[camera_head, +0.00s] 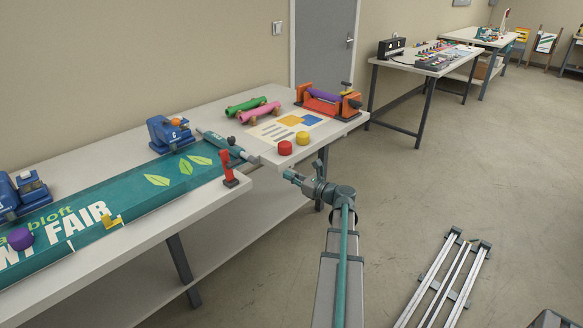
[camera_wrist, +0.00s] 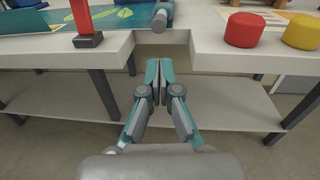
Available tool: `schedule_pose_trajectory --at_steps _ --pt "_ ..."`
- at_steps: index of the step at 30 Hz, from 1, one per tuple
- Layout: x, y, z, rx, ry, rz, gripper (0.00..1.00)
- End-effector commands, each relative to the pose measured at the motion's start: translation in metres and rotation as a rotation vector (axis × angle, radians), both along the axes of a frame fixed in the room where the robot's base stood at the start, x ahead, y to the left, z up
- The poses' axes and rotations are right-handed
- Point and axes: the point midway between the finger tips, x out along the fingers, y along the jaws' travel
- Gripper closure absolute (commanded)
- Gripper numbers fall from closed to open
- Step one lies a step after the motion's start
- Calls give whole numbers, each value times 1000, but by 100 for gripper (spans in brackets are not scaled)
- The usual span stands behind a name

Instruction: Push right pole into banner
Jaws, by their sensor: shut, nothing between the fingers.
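The teal banner (camera_head: 150,205) with leaf prints and lettering lies flat on the long table. The right pole (camera_head: 246,156) runs along the banner's right end, and its grey near end sticks out at a notch in the table's front edge. In the wrist view the pole's round end (camera_wrist: 159,20) shows just beyond my fingertips. My gripper (camera_head: 289,175) is shut and empty, in front of the table edge and apart from the pole. In the wrist view my gripper (camera_wrist: 157,72) points toward the pole end. How far the pole sits inside the banner is hard to tell.
A red clamp (camera_head: 230,170) stands left of the pole at the table edge. Red (camera_head: 285,148) and yellow (camera_head: 302,138) round pieces sit to the right. A blue device (camera_head: 170,134) stands behind the banner. A lower shelf (camera_wrist: 60,98) lies under the tabletop. Floor right of my arm is mostly open.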

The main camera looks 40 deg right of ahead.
Motion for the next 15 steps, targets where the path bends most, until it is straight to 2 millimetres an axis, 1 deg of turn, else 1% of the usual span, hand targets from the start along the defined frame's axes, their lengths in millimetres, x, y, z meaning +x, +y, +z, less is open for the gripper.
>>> schedule_pose_trajectory --at_steps 5,15 --pt "24 2 0 1 0 1 100" --pt "90 9 0 0 1 0 100"
